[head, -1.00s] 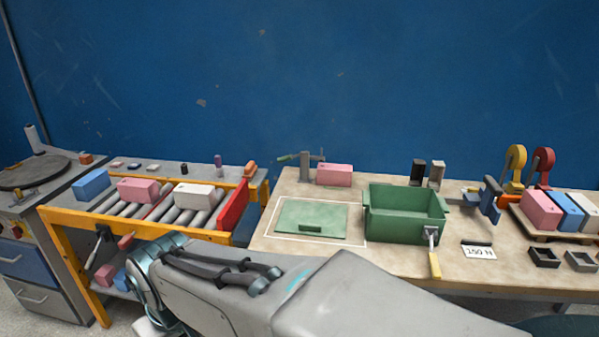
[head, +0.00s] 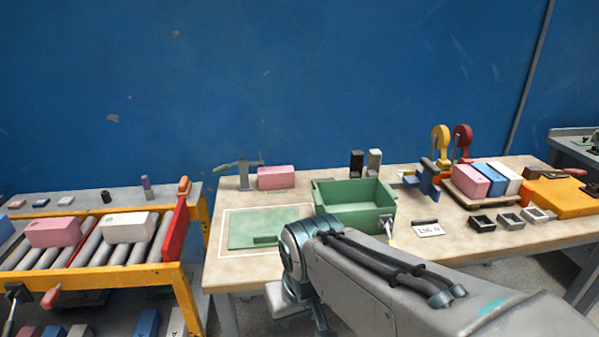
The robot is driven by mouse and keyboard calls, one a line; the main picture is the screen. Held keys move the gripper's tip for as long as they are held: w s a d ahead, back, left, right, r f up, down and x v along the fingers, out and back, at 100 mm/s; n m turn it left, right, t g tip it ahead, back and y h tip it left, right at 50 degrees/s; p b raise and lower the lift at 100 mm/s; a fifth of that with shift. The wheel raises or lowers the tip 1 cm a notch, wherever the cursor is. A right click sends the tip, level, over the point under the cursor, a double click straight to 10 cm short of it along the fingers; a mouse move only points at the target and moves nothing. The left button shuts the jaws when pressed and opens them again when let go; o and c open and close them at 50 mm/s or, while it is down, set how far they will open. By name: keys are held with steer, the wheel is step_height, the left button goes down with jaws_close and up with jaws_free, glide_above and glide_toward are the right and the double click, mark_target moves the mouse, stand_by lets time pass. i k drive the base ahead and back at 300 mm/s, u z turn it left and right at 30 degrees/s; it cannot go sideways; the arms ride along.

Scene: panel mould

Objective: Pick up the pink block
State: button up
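Several pink blocks are in the head view. One pink block (head: 276,177) lies at the back of the workbench, beside a small clamp-like tool. Another pink block (head: 53,232) lies on the roller conveyor at left, next to a white block (head: 130,227). A third pink block (head: 470,181) sits on a tray at right with a blue and a white block. My arm reaches in from the lower right, and its wrist end is in front of the bench's front edge. My gripper's fingers do not show.
A green open bin (head: 354,218) stands mid-bench, right of a green plate (head: 268,229) in a white outline. A red stop plate (head: 175,231) stands at the conveyor's end. Small black trays (head: 482,223) and a "150 N" card (head: 428,230) lie at right. A floor gap separates conveyor and bench.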

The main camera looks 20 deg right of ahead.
mark_target(280, 177)
steer(key=z, duration=0.1)
steer(key=i, duration=1)
